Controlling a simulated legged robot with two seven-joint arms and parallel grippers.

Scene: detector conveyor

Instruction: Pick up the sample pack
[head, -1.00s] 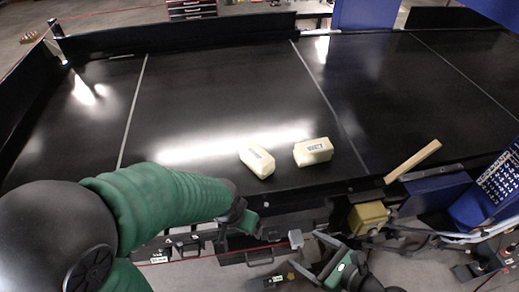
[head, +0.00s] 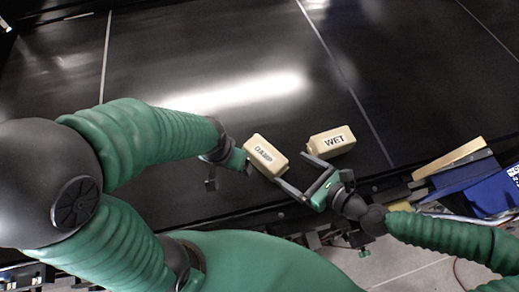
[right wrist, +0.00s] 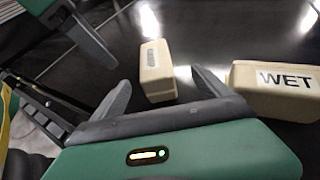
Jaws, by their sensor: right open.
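Two cream blocks lie on the black conveyor; I cannot tell which is the sample pack. The left one, seemingly marked DAMP (head: 264,153), also shows in the right wrist view (right wrist: 157,75). The other, marked WET (head: 331,142), lies to its right and also shows in the right wrist view (right wrist: 275,93). My right gripper (head: 291,168) is open and empty, its fingertips by the right end of the DAMP block. In the right wrist view that block appears ahead between the fingers. My left gripper (head: 226,170) is just left of the DAMP block; its jaw opening is unclear.
A wooden bar (head: 450,158) and a blue bin (head: 490,190) are at the conveyor's right front edge. The black conveyor surface (head: 170,60) behind the blocks is clear. My two grippers are close together around the DAMP block.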

